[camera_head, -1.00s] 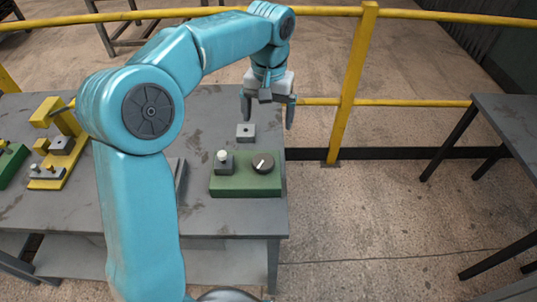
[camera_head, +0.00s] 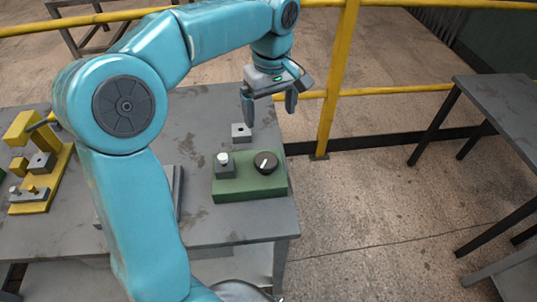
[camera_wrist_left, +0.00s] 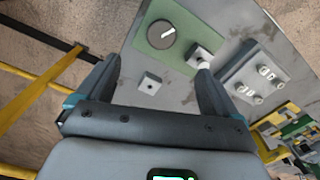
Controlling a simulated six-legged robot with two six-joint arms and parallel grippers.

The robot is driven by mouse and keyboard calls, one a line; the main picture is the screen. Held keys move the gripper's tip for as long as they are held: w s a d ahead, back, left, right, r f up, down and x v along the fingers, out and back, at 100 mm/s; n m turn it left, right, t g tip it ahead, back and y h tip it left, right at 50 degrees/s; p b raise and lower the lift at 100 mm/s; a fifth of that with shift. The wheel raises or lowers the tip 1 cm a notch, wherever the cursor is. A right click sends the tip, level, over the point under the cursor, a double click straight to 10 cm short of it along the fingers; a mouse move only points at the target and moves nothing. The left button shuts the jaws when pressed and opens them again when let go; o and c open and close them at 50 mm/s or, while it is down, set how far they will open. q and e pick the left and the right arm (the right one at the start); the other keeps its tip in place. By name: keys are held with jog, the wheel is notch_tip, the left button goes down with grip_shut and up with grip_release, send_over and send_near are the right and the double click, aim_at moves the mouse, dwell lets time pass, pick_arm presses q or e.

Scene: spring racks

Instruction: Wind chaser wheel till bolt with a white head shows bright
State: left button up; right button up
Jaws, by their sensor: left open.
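A green base (camera_head: 250,188) sits near the table's right edge. It carries a round black wheel (camera_head: 265,162) with a white pointer mark, and a small grey block with a white-headed bolt (camera_head: 223,158) to its left. The wheel also shows in the left wrist view (camera_wrist_left: 161,34), as does the green base (camera_wrist_left: 180,63). The bolt head looks plain white; whether it is lit I cannot tell. My left gripper (camera_head: 269,105) is open and empty, above and behind the base, apart from the wheel. My right gripper is not in view.
A loose-looking grey block with a hole (camera_head: 241,132) stands behind the base. A yellow fixture (camera_head: 47,182) stands at the left of the grey table (camera_head: 235,228). A yellow railing (camera_head: 338,80) runs behind. Another table (camera_head: 500,105) stands at right.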

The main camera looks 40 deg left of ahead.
aim_at(266, 159)
pick_arm(q)
jog(key=f, duration=0.5)
jog(key=f+b, duration=0.1)
jog(key=f, duration=0.5)
jog(key=a+f, duration=0.1)
jog(key=f, duration=0.4)
jog(key=shift+s+a+f, duration=0.1)
jog(key=shift+s+f, duration=0.15)
jog(key=c, duration=1)
